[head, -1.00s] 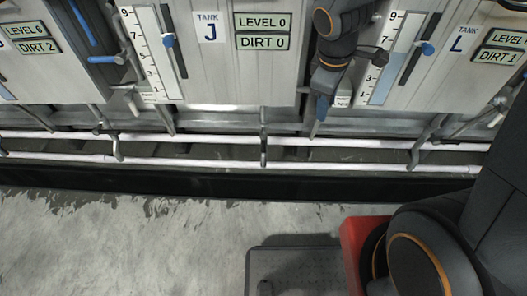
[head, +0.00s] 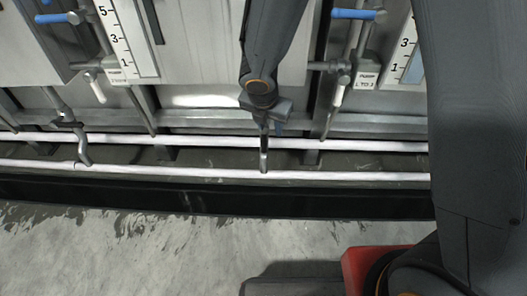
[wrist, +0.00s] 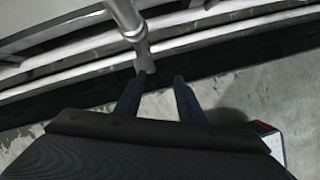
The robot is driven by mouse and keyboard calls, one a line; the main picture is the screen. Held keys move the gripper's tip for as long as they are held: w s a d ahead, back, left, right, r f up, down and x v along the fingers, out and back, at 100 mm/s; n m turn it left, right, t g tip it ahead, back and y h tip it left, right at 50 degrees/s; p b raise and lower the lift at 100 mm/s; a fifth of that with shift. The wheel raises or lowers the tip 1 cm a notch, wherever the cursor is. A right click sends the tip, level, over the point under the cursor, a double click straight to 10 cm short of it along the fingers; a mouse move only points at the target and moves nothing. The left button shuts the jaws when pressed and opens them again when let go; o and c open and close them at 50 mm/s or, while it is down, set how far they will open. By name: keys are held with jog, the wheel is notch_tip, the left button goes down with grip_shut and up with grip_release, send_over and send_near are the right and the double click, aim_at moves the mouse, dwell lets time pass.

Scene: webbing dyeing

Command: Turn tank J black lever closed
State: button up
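A dark grey lever (head: 264,155) hangs down in front of the white pipes at the base of the middle tank (head: 197,60). This tank's label is out of view now, but it read J earlier. My gripper (head: 272,126) is at the lever's upper part in the head view and hides it there. In the wrist view my gripper (wrist: 158,78) has its two dark blue fingers apart with nothing clasped. Contact cannot be told.
White pipes (head: 180,172) run along the tank bases above a dark ledge (head: 200,197). Another grey lever (head: 82,145) hangs at left.

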aim_at(264, 142)
jog(key=f+n, duration=0.1)
jog(key=w+a+f+b, duration=0.1)
jog(key=f, duration=0.1)
jog(key=a+f+n+b, duration=0.1)
jog(key=shift+w+a+f+n, duration=0.15)
jog(key=shift+w+a+n, duration=0.05)
jog(key=shift+w+n, duration=0.1)
jog(key=shift+b+x, duration=2.45)
jog(key=shift+x, duration=1.3)
grip_shut()
